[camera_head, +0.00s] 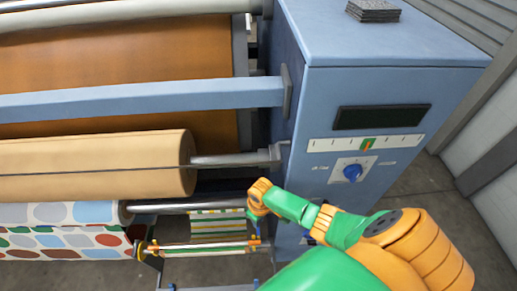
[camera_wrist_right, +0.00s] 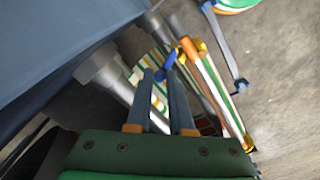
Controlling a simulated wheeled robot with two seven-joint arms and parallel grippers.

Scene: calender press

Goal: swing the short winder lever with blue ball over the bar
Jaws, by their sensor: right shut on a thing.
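My right gripper (camera_head: 254,222) reaches in from the right beside the end of the lower rolls, next to the blue machine housing. In the right wrist view its two dark fingers (camera_wrist_right: 161,80) are close together, shut on the blue-ended winder lever (camera_wrist_right: 169,62). The blue ball shows at the fingertips; most of the lever is hidden or too small to make out. A thin striped bar (camera_head: 200,248) runs left from near the gripper. It also shows in the right wrist view, beyond and right of the fingers. My left gripper is not in view.
The blue housing (camera_head: 400,95) with a blue knob (camera_head: 352,172) stands close beside my right arm. A brown roll (camera_head: 95,165) and a patterned roll (camera_head: 60,215) lie to the left. A blue beam (camera_head: 140,98) crosses above them. Floor is clear at the lower right.

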